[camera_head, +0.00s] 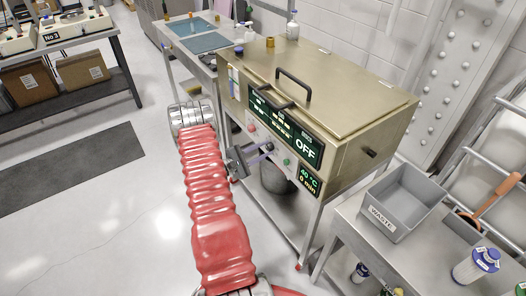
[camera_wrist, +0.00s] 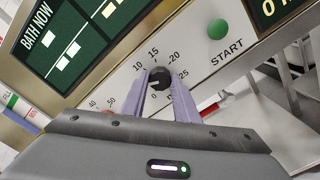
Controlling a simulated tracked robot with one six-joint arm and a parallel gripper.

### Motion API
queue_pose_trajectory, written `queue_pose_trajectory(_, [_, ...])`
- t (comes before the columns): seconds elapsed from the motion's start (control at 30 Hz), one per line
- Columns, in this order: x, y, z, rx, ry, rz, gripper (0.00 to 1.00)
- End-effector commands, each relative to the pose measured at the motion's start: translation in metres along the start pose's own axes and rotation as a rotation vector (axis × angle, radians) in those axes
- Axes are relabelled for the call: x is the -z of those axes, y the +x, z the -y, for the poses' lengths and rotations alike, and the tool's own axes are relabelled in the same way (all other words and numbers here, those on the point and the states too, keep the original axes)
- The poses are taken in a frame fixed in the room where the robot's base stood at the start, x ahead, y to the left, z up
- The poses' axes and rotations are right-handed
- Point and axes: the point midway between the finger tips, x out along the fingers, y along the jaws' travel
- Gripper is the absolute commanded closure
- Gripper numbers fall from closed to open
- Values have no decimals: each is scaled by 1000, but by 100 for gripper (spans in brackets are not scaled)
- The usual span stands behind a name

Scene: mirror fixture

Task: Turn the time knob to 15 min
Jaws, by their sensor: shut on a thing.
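The time knob (camera_wrist: 158,78) is a small black dial on the light front panel of the metal bath unit (camera_head: 345,110). Printed marks 0, 10, 15, 20 and 25 ring it in the wrist view. My gripper (camera_wrist: 160,88) has its two pale fingers on either side of the knob, shut on it. I cannot clearly tell which mark the pointer faces. In the head view my gripper (camera_head: 266,149) reaches the panel from the left and hides the knob. The small display (camera_head: 308,182) reads 40 °C and 0 min; the large display (camera_head: 305,150) reads OFF.
A green START button (camera_wrist: 217,29) sits right of the knob. A red part (camera_wrist: 108,113) beside a 40 mark lies to its left. The lid handle (camera_head: 293,85) is on top of the unit. A grey WASTE bin (camera_head: 402,205) stands on the table at right.

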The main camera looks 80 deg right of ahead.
Motion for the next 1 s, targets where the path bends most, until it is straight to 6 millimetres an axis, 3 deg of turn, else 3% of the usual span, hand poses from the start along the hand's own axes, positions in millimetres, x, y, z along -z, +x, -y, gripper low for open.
queue_pose_trajectory(1.0, [0, 2, 2, 3, 963, 1, 95])
